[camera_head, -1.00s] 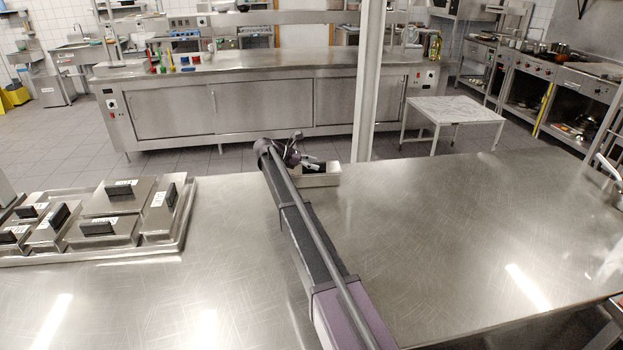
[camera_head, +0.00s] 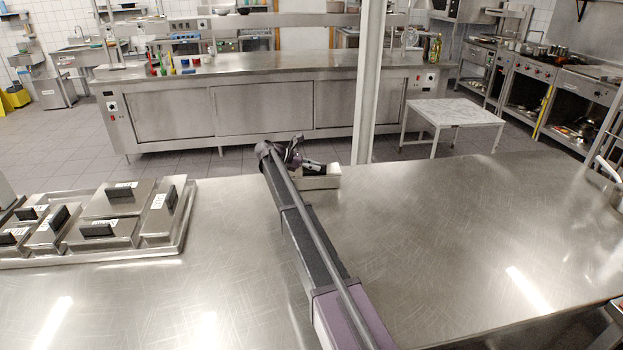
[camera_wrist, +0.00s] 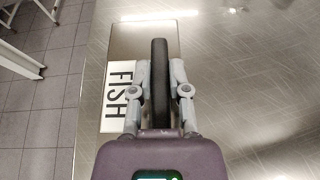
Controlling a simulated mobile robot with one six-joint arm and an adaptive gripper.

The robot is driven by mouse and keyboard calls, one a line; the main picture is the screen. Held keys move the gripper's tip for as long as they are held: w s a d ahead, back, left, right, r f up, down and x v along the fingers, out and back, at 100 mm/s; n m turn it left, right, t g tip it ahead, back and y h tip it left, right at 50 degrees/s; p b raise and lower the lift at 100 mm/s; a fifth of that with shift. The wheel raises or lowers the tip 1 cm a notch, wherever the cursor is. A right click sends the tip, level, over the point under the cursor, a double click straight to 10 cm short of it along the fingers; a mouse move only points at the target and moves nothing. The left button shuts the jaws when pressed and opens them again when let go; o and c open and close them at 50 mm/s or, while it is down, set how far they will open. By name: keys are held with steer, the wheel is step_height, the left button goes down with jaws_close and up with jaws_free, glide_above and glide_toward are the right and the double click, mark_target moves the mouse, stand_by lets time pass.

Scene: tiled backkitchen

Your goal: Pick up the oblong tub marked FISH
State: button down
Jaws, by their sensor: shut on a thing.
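The oblong steel tub marked FISH (camera_wrist: 120,48) lies under my gripper in the wrist view, its white label with black letters readable on the left. A black handle bar (camera_wrist: 160,60) runs along its lid. My gripper (camera_wrist: 160,75) has a finger on each side of this handle and is shut on it. In the head view the tub (camera_head: 320,182) is at the far edge of the steel counter, partly hidden by my gripper (camera_head: 312,165). I cannot tell whether the tub touches the counter.
A steel tray (camera_head: 100,262) with several lidded, black-handled tubs stands at the left of the counter (camera_head: 450,240). A white post (camera_head: 368,90) rises just beyond the far edge. The counter to the right is wide and clear. A small marble-topped table (camera_head: 455,112) stands beyond.

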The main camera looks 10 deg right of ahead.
steer(key=shift+r, duration=0.15)
step_height(320, 180, up, 3)
steer(key=p, duration=0.3)
steer(key=shift+r+p, duration=0.2)
steer(key=shift+p, duration=0.2)
steer(key=s+a+r+p, duration=0.1)
steer(key=s+a, duration=0.7)
steer(key=s, duration=0.5)
steer(key=shift+s, duration=0.35)
steer(key=shift+r, duration=0.1)
